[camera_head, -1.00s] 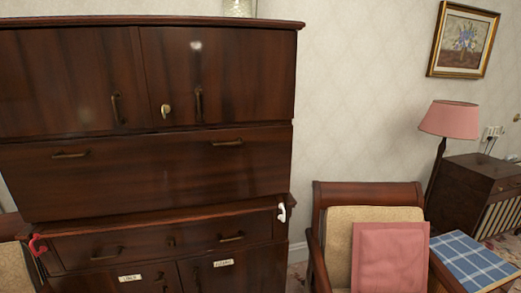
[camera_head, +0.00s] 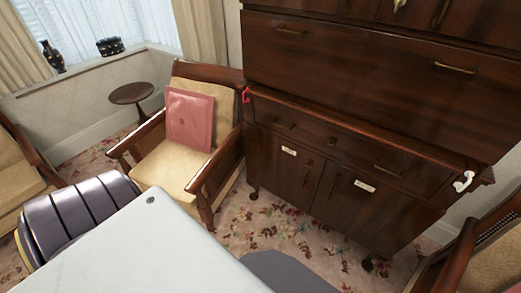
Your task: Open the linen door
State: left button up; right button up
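A dark wooden cabinet (camera_head: 390,75) stands at the right of the head view. Its lower part has two shut doors side by side under a shut drawer (camera_head: 345,150). The left door (camera_head: 275,168) carries a white label (camera_head: 289,150), and the right door (camera_head: 365,212) carries another white label (camera_head: 364,186). The lettering is too small to read now. Small dark handles sit near the doors' meeting edges, at the left door handle (camera_head: 306,176) and the right door handle (camera_head: 331,191). Neither of my grippers shows.
An armchair (camera_head: 190,140) with a pink cushion stands left of the cabinet; another (camera_head: 490,265) is at the lower right. A pale flat surface (camera_head: 150,250) and a dark padded seat (camera_head: 75,215) fill the foreground. Patterned carpet (camera_head: 270,225) lies clear before the doors.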

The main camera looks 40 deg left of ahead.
aim_at(276, 163)
jog(key=u, duration=1.1)
